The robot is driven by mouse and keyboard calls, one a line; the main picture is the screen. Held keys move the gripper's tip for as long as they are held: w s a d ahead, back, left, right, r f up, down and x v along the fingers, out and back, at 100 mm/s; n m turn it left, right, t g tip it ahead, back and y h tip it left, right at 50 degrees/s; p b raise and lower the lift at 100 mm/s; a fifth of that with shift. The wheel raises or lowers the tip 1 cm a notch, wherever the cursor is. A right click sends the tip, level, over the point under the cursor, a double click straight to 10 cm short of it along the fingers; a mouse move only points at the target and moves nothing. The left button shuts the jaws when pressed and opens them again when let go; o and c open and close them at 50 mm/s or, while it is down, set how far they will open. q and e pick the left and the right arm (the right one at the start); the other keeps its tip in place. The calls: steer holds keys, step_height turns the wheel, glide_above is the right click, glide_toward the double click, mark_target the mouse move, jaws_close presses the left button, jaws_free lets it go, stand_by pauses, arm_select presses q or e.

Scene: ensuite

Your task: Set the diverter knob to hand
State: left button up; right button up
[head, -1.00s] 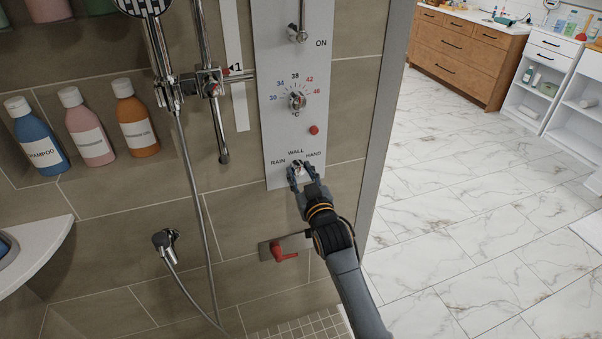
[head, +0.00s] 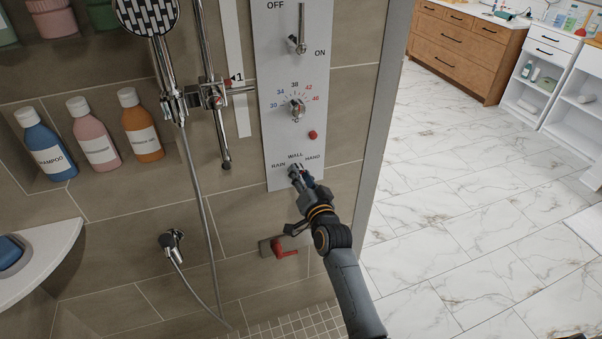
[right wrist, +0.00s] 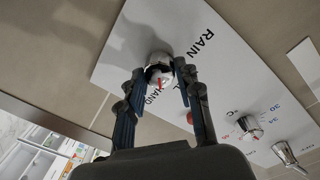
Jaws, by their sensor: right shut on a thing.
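The diverter knob (right wrist: 159,58) is a small chrome knob low on the white shower panel (head: 262,100), under the RAIN, WALL and HAND labels. In the right wrist view its red mark lies on the side toward the HAND lettering. My right gripper (head: 301,178) is at the knob, and its two fingers (right wrist: 158,82) stand on either side of it, shut on it. In the head view the fingers hide most of the knob, so its pointing is not clear there. My left gripper is not in view.
Above the knob are a red button (head: 313,135), the temperature dial (head: 297,110) and the ON/OFF lever (head: 297,44). A red lever (head: 284,250) sits on the wall below. A shower hose (head: 196,200) hangs left. Open marble floor (head: 470,200) lies right.

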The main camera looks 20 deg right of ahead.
steer(key=shift+m, duration=1.1)
steer(key=o, duration=1.2)
steer(key=shift+c, duration=0.2)
steer(key=shift+s, duration=0.1)
steer(key=s, duration=1.1)
steer(key=shift+s+r, duration=0.15)
steer(key=shift+s, duration=0.25)
steer(key=shift+d, duration=0.1)
